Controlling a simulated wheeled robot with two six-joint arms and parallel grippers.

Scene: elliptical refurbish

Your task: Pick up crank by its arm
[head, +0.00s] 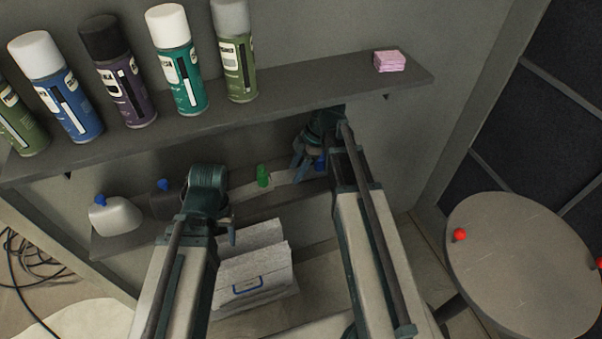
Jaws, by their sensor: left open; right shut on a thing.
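I cannot make out a crank for certain in the head view. My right gripper (299,166) reaches to the lower ledge under the spray-can shelf. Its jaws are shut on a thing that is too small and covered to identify. A small blue part (320,162) shows right beside its fingers; I cannot tell whether it is held. My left gripper (231,236) hangs beyond its wrist, above the white stacks. It is open, mostly hidden by its own arm, and nothing shows in it.
Several spray cans (178,62) and a pink block stack (390,61) stand on the upper shelf (300,88). A green-capped bottle (263,177) and a white bottle (115,215) are on the lower ledge. White stacks (250,262) lie below. A round table (520,255) with red balls (460,234) is right.

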